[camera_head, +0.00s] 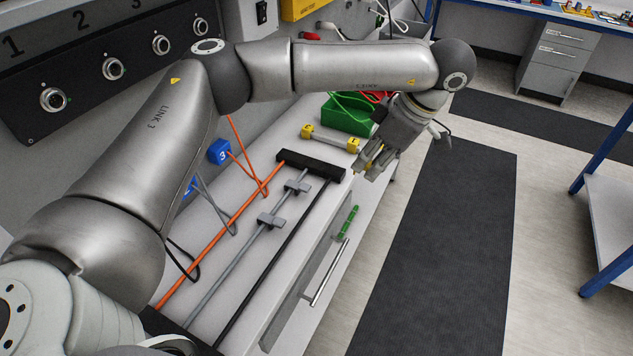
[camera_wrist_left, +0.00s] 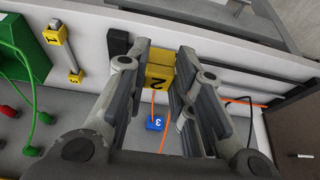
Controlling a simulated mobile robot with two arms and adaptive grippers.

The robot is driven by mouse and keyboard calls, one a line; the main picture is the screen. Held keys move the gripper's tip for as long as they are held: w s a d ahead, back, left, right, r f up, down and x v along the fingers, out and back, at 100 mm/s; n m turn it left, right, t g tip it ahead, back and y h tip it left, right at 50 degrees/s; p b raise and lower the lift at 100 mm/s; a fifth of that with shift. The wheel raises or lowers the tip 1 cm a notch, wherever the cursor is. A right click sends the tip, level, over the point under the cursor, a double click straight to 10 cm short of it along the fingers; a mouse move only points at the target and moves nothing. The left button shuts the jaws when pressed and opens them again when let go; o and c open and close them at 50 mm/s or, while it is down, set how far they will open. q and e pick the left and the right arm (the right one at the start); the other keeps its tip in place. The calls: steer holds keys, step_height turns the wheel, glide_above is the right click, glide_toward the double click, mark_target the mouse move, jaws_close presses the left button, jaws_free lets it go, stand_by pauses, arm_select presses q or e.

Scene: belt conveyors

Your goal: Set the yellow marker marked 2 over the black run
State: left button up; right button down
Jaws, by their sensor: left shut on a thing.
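The yellow marker marked 2 (camera_wrist_left: 158,78) is between the fingers of my left gripper (camera_head: 367,172), which is shut on it. The digit shows upside down in the left wrist view. In the head view only small yellow parts of the marker (camera_head: 375,160) show, the rest hidden by the fingers. The black run (camera_head: 274,262) is the rightmost of three parallel lines on the bench. It comes out of a black end block (camera_head: 310,165). The gripper is held to the right of that block, near the bench's front edge, apart from the run. My right gripper is not in view.
A marker marked 1 (camera_head: 330,138) with yellow ends lies behind the block, near a green bin (camera_head: 347,122). A blue block marked 3 (camera_head: 219,151) is at the back.

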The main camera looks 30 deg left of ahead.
arm_select(q)
steer(key=p, duration=0.1)
glide_toward(321, 194)
steer(key=shift+a+f+p, duration=0.4)
steer(key=shift+a+p, duration=0.05)
steer(key=shift+p, duration=0.1)
steer(key=shift+a+f, duration=0.2)
steer(key=shift+f, duration=0.05)
steer(key=p+x, duration=0.2)
steer(key=x, duration=0.2)
steer(key=shift+f, duration=0.8)
steer(key=o, duration=0.8)
steer(key=shift+c, duration=0.2)
